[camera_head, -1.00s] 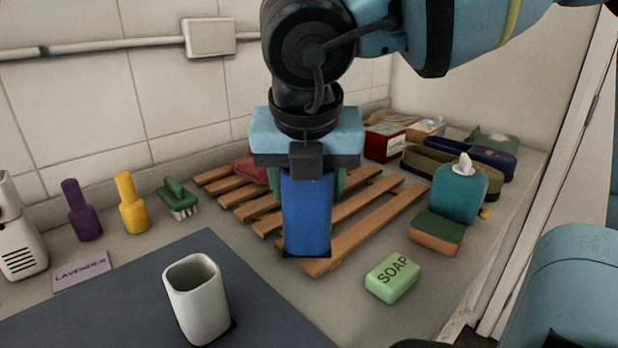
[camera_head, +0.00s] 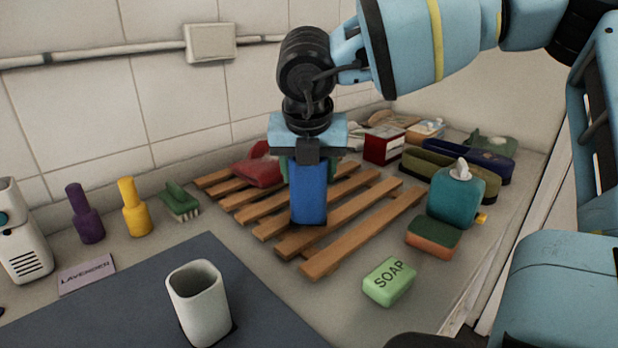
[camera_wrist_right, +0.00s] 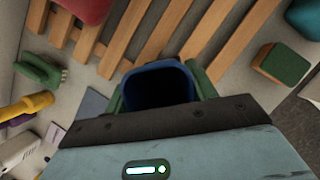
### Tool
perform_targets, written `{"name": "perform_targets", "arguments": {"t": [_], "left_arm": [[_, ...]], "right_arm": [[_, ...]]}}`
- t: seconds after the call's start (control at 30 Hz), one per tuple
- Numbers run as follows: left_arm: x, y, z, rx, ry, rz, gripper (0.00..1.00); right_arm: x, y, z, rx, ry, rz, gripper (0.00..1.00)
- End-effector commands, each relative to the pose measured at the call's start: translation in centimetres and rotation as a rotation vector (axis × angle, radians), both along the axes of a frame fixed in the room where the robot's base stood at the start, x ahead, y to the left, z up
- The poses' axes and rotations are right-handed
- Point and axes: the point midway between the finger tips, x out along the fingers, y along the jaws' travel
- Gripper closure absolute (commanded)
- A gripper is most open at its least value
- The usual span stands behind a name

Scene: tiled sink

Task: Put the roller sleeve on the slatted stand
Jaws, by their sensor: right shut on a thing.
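The roller sleeve (camera_head: 308,198) is a blue hollow tube with a dark inside. It is upright over the middle of the slatted stand (camera_head: 335,250), a wooden rack of slats on the counter. I cannot tell whether its lower end touches the slats. My right gripper (camera_head: 309,170) comes from above and is shut on the sleeve, with green fingers at its sides. In the right wrist view the sleeve (camera_wrist_right: 158,68) shows its open top between the fingers, over the slats (camera_wrist_right: 215,42). My left gripper is not in view.
A red object (camera_head: 257,170) lies on the stand's back left part. A green soap (camera_head: 389,282), a sponge (camera_head: 433,237) and a teal dispenser (camera_head: 457,197) stand to the right. A white cup (camera_head: 198,305) stands in front on a dark mat (camera_head: 130,300). The stand's front right slats are bare.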

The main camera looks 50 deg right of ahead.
Motion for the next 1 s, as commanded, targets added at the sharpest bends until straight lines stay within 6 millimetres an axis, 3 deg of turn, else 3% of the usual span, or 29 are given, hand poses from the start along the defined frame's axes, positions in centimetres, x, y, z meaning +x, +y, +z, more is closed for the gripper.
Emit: {"name": "perform_targets", "arguments": {"t": [0.13, 0.57, 0.6, 0.73, 1.0], "left_arm": [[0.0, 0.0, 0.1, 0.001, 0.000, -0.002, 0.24], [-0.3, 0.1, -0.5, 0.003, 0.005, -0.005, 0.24], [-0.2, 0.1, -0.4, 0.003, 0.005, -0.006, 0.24], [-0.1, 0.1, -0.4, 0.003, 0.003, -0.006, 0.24], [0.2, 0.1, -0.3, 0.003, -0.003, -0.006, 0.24]], "right_arm": [[0.0, 0.0, -1.8, 0.001, -0.001, 0.000, 0.85], [0.0, 0.0, -2.4, 0.000, -0.002, -0.001, 0.85], [0.0, 0.0, -2.4, 0.000, 0.000, -0.001, 0.40], [0.0, 0.0, -2.3, 0.001, -0.001, -0.001, 0.23], [0.0, 0.0, -2.2, 0.001, -0.001, -0.001, 0.22]]}}
